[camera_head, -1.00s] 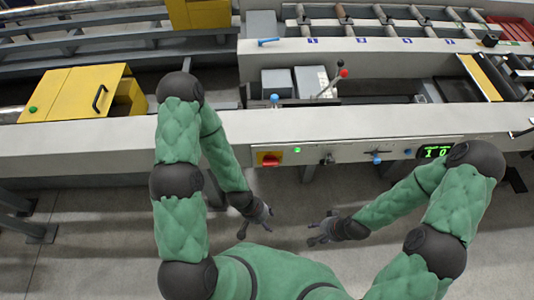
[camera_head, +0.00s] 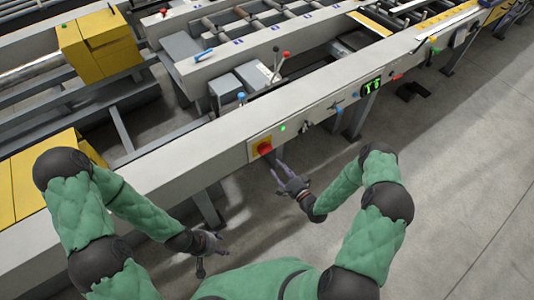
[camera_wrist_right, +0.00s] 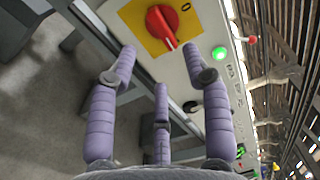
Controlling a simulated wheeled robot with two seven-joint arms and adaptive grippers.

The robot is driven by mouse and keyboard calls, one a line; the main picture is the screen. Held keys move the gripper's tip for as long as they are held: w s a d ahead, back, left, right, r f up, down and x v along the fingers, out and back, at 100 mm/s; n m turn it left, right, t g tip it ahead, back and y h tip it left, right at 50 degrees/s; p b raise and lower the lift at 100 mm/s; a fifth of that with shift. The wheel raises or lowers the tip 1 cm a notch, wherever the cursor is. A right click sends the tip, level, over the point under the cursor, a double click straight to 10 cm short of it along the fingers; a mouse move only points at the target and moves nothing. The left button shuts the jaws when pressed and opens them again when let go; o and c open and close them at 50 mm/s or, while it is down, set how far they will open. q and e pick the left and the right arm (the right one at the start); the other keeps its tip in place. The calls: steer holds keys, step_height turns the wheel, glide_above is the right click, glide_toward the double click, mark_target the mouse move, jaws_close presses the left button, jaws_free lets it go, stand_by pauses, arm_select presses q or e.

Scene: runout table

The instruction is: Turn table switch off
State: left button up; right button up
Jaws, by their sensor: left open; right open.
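The table switch is a red rotary knob (camera_head: 264,148) on a yellow plate on the table's front panel. In the right wrist view the red knob (camera_wrist_right: 162,24) is large at the top, with a "0" mark beside it on the yellow plate. My right gripper (camera_head: 279,172) is open just below and in front of the switch. In the right wrist view its spread purple fingers (camera_wrist_right: 160,75) point toward the plate, apart from the knob. My left gripper (camera_head: 199,262) is open and empty, low and away from the table.
A lit green light (camera_head: 283,128) sits right of the switch, and it also shows in the wrist view (camera_wrist_right: 220,53). Levers with red and blue knobs (camera_head: 280,62) rise behind the grey table edge (camera_head: 190,150). Floor in front is clear.

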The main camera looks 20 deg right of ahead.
mark_target(265, 149)
steer(key=b+x, duration=0.1)
steer(key=x, duration=0.8)
steer(key=shift+b, duration=0.3)
steer(key=shift+w, duration=0.1)
jaws_close()
